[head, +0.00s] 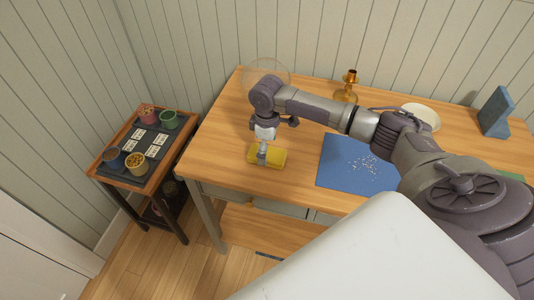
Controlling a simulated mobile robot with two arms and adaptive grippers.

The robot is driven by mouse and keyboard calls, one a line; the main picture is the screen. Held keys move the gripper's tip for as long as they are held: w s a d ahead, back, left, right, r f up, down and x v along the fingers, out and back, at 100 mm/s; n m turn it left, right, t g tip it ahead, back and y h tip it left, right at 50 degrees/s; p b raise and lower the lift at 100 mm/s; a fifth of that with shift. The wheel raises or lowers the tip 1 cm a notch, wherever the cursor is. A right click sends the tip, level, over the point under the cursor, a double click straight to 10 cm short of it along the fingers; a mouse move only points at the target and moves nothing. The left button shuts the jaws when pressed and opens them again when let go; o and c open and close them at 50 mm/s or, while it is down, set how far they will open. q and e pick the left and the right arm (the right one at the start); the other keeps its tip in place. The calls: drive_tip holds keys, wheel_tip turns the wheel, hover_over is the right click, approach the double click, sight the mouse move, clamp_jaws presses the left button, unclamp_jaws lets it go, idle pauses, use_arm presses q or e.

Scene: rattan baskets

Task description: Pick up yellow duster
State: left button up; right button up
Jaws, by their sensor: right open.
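The yellow duster (275,157) lies flat near the front left of the wooden table. My right gripper (262,156) points down directly over the duster's left part. Its fingers are small here and look to be at or just above the duster; I cannot tell if they touch it. It is open. My left gripper is not in view.
A blue mat (340,173) with scattered pale bits lies right of the duster. A brass candlestick (348,84), a pale bowl (424,115) and a blue bookend-like object (495,112) stand farther back. A side table (163,170) with small pots stands at left.

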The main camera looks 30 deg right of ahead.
drive_tip(key=shift+f, duration=0.7)
drive_tip(key=c, duration=1.1)
drive_tip(key=shift+r, duration=0.1)
drive_tip(key=shift+r, duration=0.55)
wheel_tip(320, 180, up, 3)
drive_tip(key=shift+w+f+b, duration=0.1)
drive_tip(key=shift+b, duration=0.45)
drive_tip(key=s+d+r+b, duration=0.2)
drive_tip(key=s+d+r, duration=0.3)
drive_tip(key=d, duration=0.5)
wheel_tip(320, 180, up, 2)
drive_tip(key=shift+d, duration=0.3)
drive_tip(key=shift+s, duration=0.1)
